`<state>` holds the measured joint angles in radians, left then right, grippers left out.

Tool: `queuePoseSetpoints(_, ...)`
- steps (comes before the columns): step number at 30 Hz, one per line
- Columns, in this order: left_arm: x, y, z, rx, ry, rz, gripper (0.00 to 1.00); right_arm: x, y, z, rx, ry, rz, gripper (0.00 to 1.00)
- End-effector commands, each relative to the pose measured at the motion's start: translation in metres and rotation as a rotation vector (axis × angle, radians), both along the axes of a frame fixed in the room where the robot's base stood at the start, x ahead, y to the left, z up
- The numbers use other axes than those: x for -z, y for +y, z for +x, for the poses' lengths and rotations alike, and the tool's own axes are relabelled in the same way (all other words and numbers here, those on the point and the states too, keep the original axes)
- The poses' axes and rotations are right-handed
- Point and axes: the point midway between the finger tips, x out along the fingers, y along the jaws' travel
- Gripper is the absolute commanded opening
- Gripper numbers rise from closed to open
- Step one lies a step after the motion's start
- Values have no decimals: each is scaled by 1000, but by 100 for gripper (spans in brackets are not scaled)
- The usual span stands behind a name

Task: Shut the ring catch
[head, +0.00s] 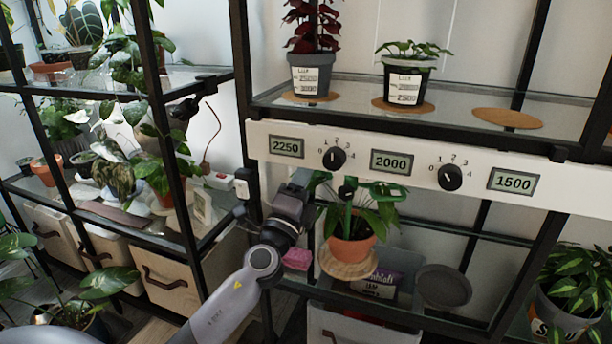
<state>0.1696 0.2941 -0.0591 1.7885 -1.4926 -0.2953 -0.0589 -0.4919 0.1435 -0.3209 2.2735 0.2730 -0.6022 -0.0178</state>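A potted plant in a terracotta pot (350,247) stands on a round wooden board (347,264) below the white panel. A green upright support (347,218) rises among its leaves, with a small black knob (347,192) near the top. A flat green piece (388,190), which may be the ring, reaches right from there; whether its catch is open or shut is too small to tell. My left gripper (303,190) is just left of the plant, with its fingers partly hidden and seen edge-on. My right gripper is out of view.
A white panel (410,163) with dials and displays crosses just above the plant. Black rack posts stand nearby. A pink block (297,258) lies below my wrist, and a dark round dish (443,286) sits right of the board.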

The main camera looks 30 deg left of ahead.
Motion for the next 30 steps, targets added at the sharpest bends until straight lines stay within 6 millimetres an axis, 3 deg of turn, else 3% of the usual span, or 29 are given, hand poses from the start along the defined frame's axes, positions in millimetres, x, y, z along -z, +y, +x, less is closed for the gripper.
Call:
queuePoseSetpoints(8, 0, 0, 1, 1, 0, 0, 43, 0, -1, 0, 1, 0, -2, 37)
queuePoseSetpoints(12, -1, 0, 1, 0, -1, 0, 0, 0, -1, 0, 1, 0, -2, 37)
queuePoseSetpoints(30, -5, 0, 0, -1, -8, 5, 0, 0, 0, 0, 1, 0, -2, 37)
